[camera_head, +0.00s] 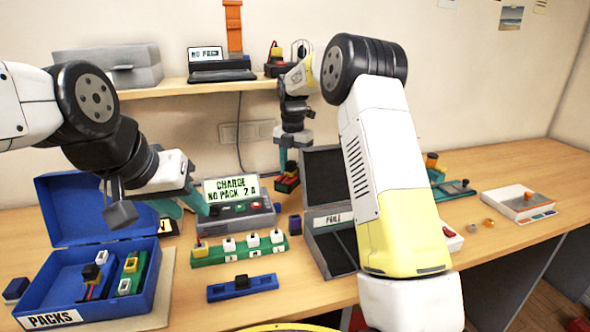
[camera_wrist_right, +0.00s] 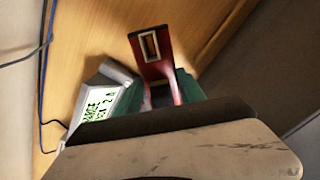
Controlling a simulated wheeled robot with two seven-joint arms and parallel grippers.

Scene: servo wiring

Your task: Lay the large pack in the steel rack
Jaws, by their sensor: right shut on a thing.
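In the right wrist view the red piece (camera_wrist_right: 152,50), with a light rectangular slot, stands between the teal fingers. My left gripper (camera_head: 183,206) is open and empty beside the charger (camera_head: 240,218), its teal fingers apart. The open grey metal case (camera_head: 318,165) has a label on its front, and my right arm hides part of it. I cannot tell whether this case is the steel rack.
A blue box labelled PACKS (camera_head: 62,245) holds several small packs at the left. A green strip with white plugs (camera_head: 215,252) and a blue bar (camera_head: 242,287) lie in front of the charger. The table's far right is clear.

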